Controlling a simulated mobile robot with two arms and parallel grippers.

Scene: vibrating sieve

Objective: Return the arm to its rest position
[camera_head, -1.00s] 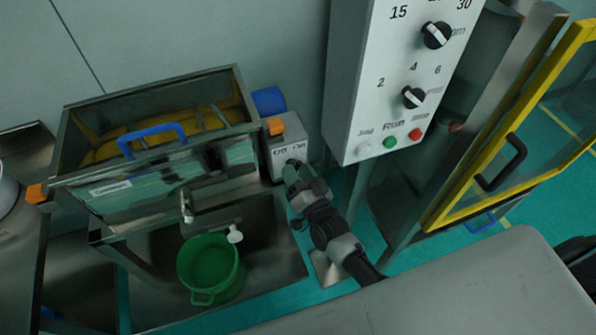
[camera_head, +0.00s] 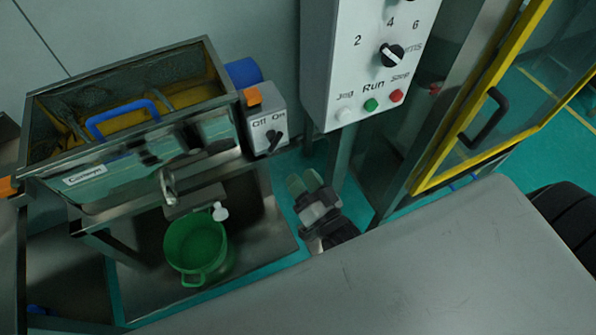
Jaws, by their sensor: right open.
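My right gripper (camera_head: 303,184) is open and empty, with two pale green fingertips. It hangs over the floor between the sieve machine and the control panel, clear of both. Part of its arm is hidden behind the grey surface in front. The off/on switch box (camera_head: 262,128) with its black knob sits to the upper left of the gripper, apart from it. The vibrating sieve (camera_head: 120,110) is a metal box with a blue handle (camera_head: 122,116) and dark material inside. My left gripper does not show.
A green bucket (camera_head: 192,246) stands under the sieve spout (camera_head: 168,184). The control panel (camera_head: 345,60) has knobs and Jog, Run and Stop buttons. A yellow-framed door (camera_head: 470,130) stands at the right. A grey surface (camera_head: 400,265) fills the lower right.

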